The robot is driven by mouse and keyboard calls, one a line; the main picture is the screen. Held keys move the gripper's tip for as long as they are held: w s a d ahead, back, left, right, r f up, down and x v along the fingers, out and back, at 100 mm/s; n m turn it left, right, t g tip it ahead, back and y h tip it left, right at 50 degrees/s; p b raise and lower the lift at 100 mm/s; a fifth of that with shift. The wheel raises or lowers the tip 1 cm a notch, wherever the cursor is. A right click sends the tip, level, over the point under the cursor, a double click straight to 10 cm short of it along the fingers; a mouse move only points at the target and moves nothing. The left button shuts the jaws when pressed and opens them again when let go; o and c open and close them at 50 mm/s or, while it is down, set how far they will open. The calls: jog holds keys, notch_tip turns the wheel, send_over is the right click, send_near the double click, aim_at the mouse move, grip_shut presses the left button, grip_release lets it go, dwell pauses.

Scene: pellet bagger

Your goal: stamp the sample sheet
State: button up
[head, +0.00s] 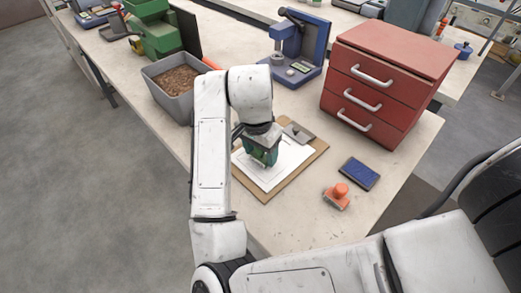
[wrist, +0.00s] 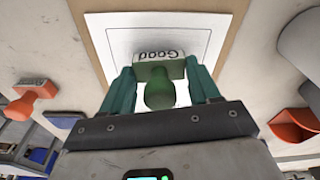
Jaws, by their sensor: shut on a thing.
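My gripper (head: 262,152) is over the white sample sheet (head: 284,166), which lies on a brown clipboard (head: 315,151). In the wrist view, my gripper's green fingers (wrist: 162,88) are shut on a green stamp (wrist: 159,92) with a round knob and a label reading "Good". The sheet (wrist: 108,40) shows behind the stamp with a thin printed frame. The stamp's lower face is hidden, and I cannot tell whether it touches the sheet. An orange stamp (head: 338,196) stands right of the clipboard, near a dark blue ink pad (head: 360,174).
A red drawer cabinet (head: 385,75) stands beyond the ink pad. A grey bin of brown pellets (head: 178,82) and a blue press-like device (head: 298,48) stand behind my arm. Bare tabletop (head: 385,205) lies right of the orange stamp. An orange scoop-like thing (wrist: 291,127) shows in the wrist view.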

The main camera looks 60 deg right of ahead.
jog(key=shift+f+b, duration=0.45)
jog(key=shift+f, duration=0.15)
dwell(1.5)
notch_tip(320, 180, up, 7)
jog(key=p, duration=0.7)
jog(key=shift+r, duration=0.1)
dwell(0.8)
